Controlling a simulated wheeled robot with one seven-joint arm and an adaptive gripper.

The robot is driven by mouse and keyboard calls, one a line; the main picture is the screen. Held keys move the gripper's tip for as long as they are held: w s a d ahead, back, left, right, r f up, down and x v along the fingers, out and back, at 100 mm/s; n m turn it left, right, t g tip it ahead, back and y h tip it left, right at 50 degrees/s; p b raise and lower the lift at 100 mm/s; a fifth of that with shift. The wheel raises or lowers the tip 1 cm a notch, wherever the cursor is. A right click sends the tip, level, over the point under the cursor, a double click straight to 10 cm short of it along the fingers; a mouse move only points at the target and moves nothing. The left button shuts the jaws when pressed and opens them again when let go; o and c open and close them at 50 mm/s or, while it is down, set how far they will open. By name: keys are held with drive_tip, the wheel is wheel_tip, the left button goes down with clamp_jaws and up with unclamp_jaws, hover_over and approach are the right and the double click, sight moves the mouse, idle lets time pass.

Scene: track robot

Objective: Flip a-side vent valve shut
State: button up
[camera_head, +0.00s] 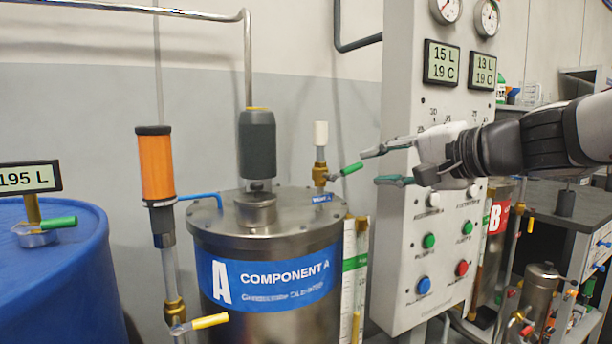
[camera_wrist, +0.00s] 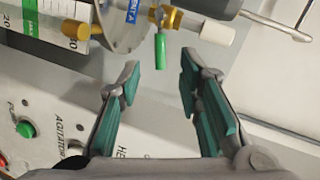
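The A-side vent valve (camera_head: 319,173) is a brass fitting with a white cap, standing on the lid of the steel Component A tank (camera_head: 270,240), beside a blue vent label. Its green handle (camera_head: 352,169) sticks out to the right, across the upright fitting. My gripper (camera_head: 379,167) is open and empty just right of the handle tip, fingers pointing left at it. In the wrist view, the green handle (camera_wrist: 160,51) lies in line with the gap between the fingertips of my gripper (camera_wrist: 158,72), slightly beyond them. No contact shows.
A grey control panel (camera_head: 400,285) with buttons and gauges stands close beside my gripper. A dark grey motor (camera_head: 257,145) stands on the tank lid. An orange cylinder (camera_head: 156,165) and a blue drum (camera_head: 60,285) are further left. Bare wall lies behind the valve.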

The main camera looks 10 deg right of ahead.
sight(354, 169)
drive_tip(key=b+x, duration=0.1)
drive_tip(key=x, duration=0.7)
drive_tip(key=shift+w, duration=0.15)
clamp_jaws()
